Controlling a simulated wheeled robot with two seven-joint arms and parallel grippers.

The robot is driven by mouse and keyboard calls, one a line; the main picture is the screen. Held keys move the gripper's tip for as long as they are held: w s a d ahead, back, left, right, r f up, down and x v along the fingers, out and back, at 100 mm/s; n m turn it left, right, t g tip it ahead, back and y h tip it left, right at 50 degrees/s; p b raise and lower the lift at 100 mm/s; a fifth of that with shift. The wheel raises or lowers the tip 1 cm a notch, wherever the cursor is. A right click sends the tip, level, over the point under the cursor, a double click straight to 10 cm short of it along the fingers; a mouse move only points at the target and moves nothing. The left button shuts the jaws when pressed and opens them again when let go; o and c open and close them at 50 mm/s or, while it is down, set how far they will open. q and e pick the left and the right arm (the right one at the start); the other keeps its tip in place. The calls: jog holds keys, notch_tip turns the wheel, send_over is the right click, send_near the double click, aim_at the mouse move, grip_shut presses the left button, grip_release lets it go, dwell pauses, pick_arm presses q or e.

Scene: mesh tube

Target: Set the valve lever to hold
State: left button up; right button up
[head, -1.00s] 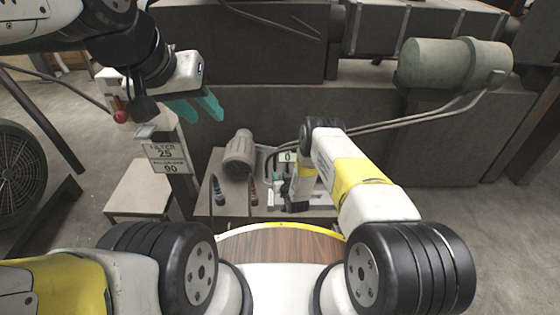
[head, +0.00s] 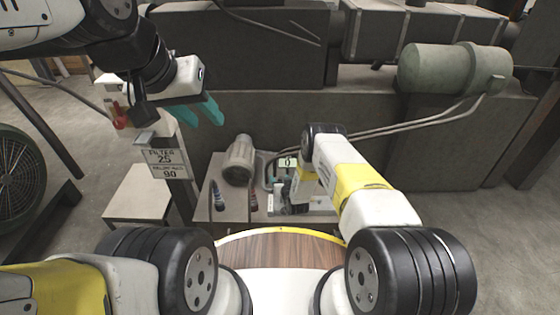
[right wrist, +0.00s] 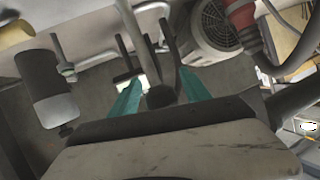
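I cannot tell for certain which part is the valve lever. A red-ended part (head: 121,117) shows at the far left of the head view, beside the sign post. My left gripper (head: 205,112) has teal fingers, is empty and hangs in the air to its right. My right gripper is hidden behind its own arm in the head view. In the right wrist view my right gripper (right wrist: 160,98) has its teal fingers apart, with a dark rounded part (right wrist: 160,96) showing between them. I cannot tell whether they touch it.
A sign (head: 165,163) reads FILTER 25, with 90 below. A low bench (head: 232,208) carries a grey motor-like cylinder (head: 239,160), small fittings and a small display (head: 288,162) reading 0. A green tank (head: 440,68) stands behind right. A fan (head: 18,175) stands at left.

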jog(key=shift+r, duration=0.1)
jog(key=v, duration=0.7)
jog(key=shift+s, duration=0.35)
jog(key=shift+d, duration=0.1)
